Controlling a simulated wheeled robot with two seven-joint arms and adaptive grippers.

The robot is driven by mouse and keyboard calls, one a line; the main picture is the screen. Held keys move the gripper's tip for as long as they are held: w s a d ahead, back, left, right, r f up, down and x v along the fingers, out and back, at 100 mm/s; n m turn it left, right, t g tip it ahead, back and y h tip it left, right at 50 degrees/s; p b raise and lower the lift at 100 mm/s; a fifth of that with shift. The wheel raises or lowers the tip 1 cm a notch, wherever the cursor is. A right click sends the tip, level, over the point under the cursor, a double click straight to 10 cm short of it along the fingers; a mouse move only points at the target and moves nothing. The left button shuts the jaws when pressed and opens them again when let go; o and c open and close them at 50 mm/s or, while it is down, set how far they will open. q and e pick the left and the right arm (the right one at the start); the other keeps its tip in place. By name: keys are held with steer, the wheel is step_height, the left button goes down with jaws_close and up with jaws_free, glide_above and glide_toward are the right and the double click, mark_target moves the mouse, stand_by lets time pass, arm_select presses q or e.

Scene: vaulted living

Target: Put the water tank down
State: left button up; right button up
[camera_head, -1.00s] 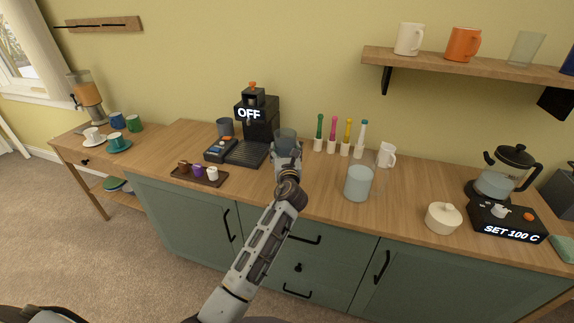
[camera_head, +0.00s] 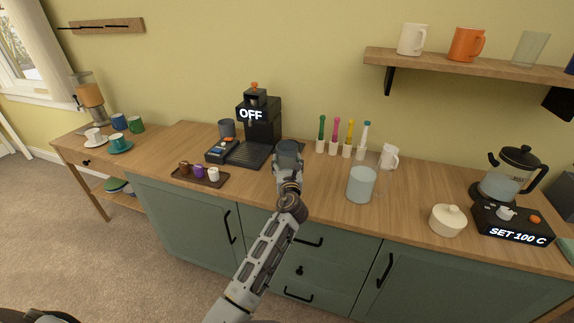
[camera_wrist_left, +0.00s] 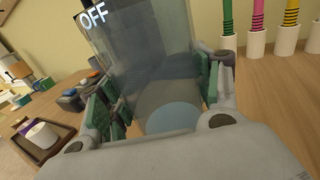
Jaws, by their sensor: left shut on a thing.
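The water tank (camera_wrist_left: 150,55) is a clear grey, see-through vessel that fills the middle of the left wrist view. In the head view it shows as a dark translucent shape (camera_head: 288,147) at the tip of my arm, right of the coffee machine (camera_head: 262,125). My left gripper (camera_wrist_left: 158,100) is shut on the tank, with green finger pads on both sides of it. The gripper (camera_head: 287,168) also shows in the head view, over the wooden counter (camera_head: 320,190). I cannot tell whether the tank's base touches the counter. My right gripper is not in view.
A tray with small cups (camera_head: 200,177) lies left of the arm. A clear vessel with pale blue contents (camera_head: 361,184) stands to the right. Several coloured-handled tools (camera_head: 348,140) stand behind, near a white jug (camera_head: 389,156). Bare counter lies between the arm and the clear vessel.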

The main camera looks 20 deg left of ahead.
arm_select(q)
steer(key=shift+r, duration=0.1)
steer(key=o, duration=1.3)
steer(key=shift+f, duration=0.2)
steer(key=shift+r, duration=0.15)
steer(key=shift+s, duration=0.1)
